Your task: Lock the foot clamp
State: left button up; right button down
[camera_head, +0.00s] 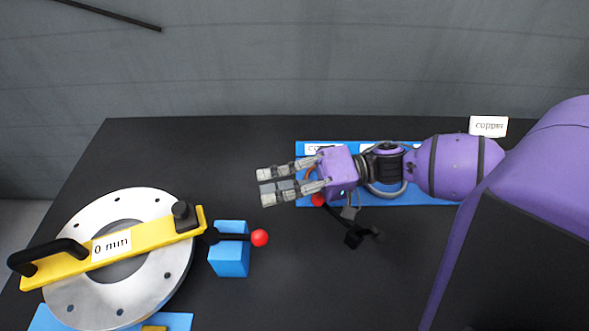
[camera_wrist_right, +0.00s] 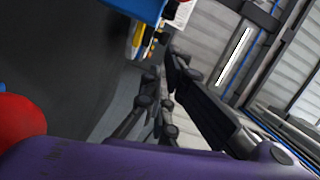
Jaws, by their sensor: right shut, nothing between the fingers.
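A black lever with a red ball knob (camera_head: 260,238) extends right from the blue block (camera_head: 229,262) beside the flanged disc. A second red knob (camera_head: 318,199) sits on a black clamp handle (camera_head: 356,236) just below my right gripper, partly covered by it. I cannot tell which of the two is the foot clamp, nor whether either is locked. My right gripper (camera_head: 265,187) points left above the table, shut and empty, above and apart from the first knob. In the right wrist view, a red ball (camera_wrist_right: 18,118) is large at the left edge, beside the fingers. My left gripper is not in view.
A silver flanged disc (camera_head: 150,285) at the left carries a yellow bar (camera_head: 150,243) with black handles and a "0 min" label. A blue board (camera_head: 430,197) lies under my right wrist, and a "copper" card (camera_head: 488,126) stands behind it.

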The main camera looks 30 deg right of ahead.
aim_at(243, 236)
jog(key=a, duration=0.1)
jog(key=s+a, duration=0.1)
jog(key=a, duration=0.1)
jog(key=s+a+f+p, duration=0.1)
jog(key=a, duration=0.1)
dwell(0.3)
